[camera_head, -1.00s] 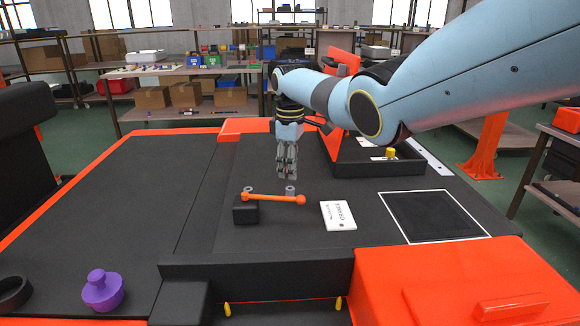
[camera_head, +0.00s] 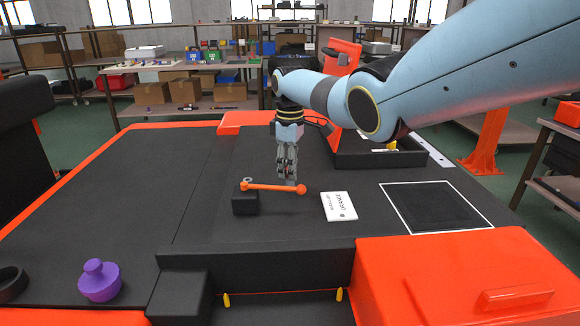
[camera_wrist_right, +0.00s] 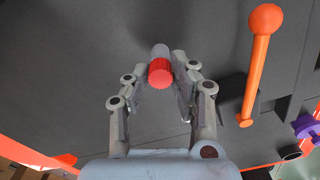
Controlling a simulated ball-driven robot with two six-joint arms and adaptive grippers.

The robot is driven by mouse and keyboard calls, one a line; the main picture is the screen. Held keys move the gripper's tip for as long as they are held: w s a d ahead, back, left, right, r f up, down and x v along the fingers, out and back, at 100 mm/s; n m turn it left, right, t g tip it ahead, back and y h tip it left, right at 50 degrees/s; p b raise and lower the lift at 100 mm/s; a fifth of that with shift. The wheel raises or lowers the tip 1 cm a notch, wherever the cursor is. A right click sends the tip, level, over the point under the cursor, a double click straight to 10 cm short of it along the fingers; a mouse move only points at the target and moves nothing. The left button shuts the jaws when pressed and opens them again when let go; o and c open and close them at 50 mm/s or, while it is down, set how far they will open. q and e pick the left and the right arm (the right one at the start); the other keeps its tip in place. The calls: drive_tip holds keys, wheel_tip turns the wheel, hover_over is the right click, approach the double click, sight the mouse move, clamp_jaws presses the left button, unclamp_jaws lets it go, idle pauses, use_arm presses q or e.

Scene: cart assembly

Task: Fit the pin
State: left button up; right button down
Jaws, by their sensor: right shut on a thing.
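My right gripper (camera_head: 287,179) points down over the dark mat, just behind the orange rod. In the wrist view its fingers (camera_wrist_right: 166,78) are shut on a small grey pin (camera_wrist_right: 160,50) with a red ribbed end. In the head view the pin is mostly hidden by the fingers and rod. The orange rod (camera_head: 272,187) with a ball end lies across a black block (camera_head: 245,203) and reaches right past the gripper. A small grey ring-like part (camera_head: 247,180) shows at the block's top. My left gripper is not in view.
A white card (camera_head: 339,206) lies right of the rod, beside a white-bordered square (camera_head: 382,188). A black tray (camera_head: 385,161) stands behind. Yellow pegs (camera_head: 227,299) stand in the front trough beside an orange box (camera_head: 455,275). A purple knob (camera_head: 99,282) sits front left. The left mat is clear.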

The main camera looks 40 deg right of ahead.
drive_tip(key=shift+f, duration=0.3)
drive_tip(key=c, duration=1)
unclamp_jaws()
drive_tip(key=shift+c, duration=0.2)
wheel_tip(320, 180, up, 12)
